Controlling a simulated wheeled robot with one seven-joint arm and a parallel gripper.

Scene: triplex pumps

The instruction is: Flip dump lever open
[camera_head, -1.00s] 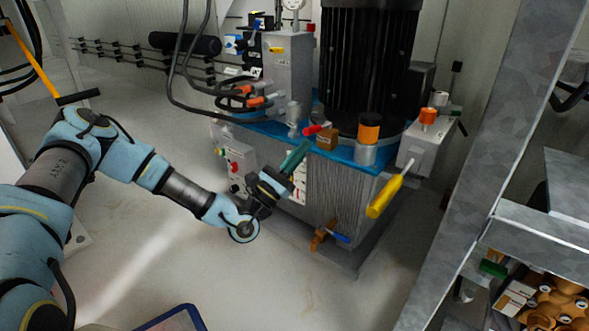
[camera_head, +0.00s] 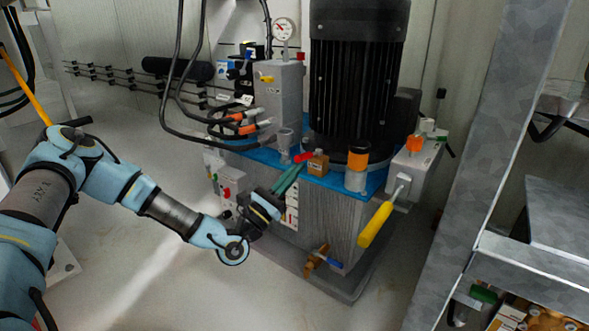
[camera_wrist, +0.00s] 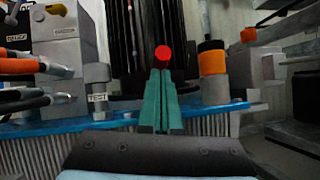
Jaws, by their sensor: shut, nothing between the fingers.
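A short red-ended lever (camera_head: 303,156) sits on the blue-topped pump unit, in front of the black motor. No label marks it as the dump lever. In the wrist view its round red end (camera_wrist: 162,53) faces me, just above and beyond my fingertips. My gripper (camera_head: 300,167) has green fingers, shut together and empty, pointing up at the red end from the front of the unit. In the wrist view the gripper (camera_wrist: 161,72) covers the lever's lower part, and I cannot tell whether the tips touch it.
A yellow-handled lever (camera_head: 376,222) slants down at the right. A blue-handled brass valve (camera_head: 318,260) sits low on the front. Hoses (camera_head: 240,128) run at the left.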

